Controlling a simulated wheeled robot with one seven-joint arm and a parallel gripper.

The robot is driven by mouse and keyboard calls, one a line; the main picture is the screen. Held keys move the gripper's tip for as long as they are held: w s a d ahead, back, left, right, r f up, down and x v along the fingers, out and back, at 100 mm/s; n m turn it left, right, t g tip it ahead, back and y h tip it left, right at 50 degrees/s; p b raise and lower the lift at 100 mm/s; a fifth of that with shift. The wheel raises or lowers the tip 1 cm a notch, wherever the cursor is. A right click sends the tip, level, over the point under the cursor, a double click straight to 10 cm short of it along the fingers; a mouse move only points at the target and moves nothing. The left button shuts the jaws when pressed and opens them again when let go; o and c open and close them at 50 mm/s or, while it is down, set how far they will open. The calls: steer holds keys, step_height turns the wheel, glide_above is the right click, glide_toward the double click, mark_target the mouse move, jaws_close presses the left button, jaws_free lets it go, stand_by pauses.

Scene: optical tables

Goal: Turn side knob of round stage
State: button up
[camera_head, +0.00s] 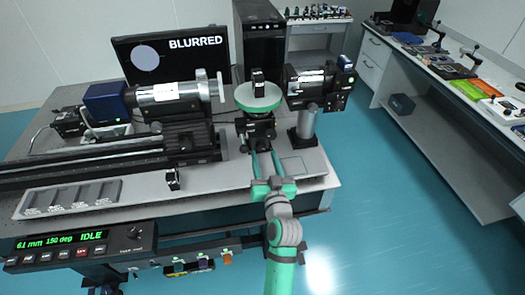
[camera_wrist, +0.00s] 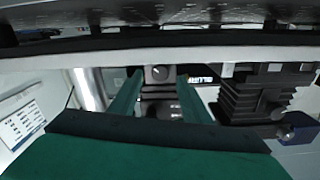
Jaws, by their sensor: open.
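The round stage has a pale green disc (camera_head: 258,97) on a dark stepped mount (camera_head: 258,130), near the middle of the head view. A small black block stands upright on the disc. My gripper (camera_head: 265,160) is open at the near side of the mount, its two teal fingers pointing at it. In the wrist view, dark stage parts (camera_wrist: 160,103) show between the spread fingers, with a small dark knob-like round (camera_wrist: 157,74) there. The fingers look apart from it, with gaps on both sides. In the head view I cannot make out the side knob clearly.
A lens barrel (camera_head: 170,92) stands to the left and a camera-like unit (camera_head: 318,85) on a post to the right. A long dark rail (camera_head: 80,165) and a grey tray (camera_head: 70,198) lie left. A control box (camera_head: 80,246) reads IDLE; the monitor (camera_head: 185,50) reads BLURRED.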

mark_target(262, 148)
steer(key=shift+w+a, duration=0.2)
steer(key=shift+w, duration=0.8)
steer(key=shift+w+a, duration=0.15)
steer(key=shift+w, duration=0.8)
steer(key=c, duration=1)
steer(key=shift+c, duration=0.2)
steer(key=shift+m, duration=0.5)
steer(key=o, duration=1)
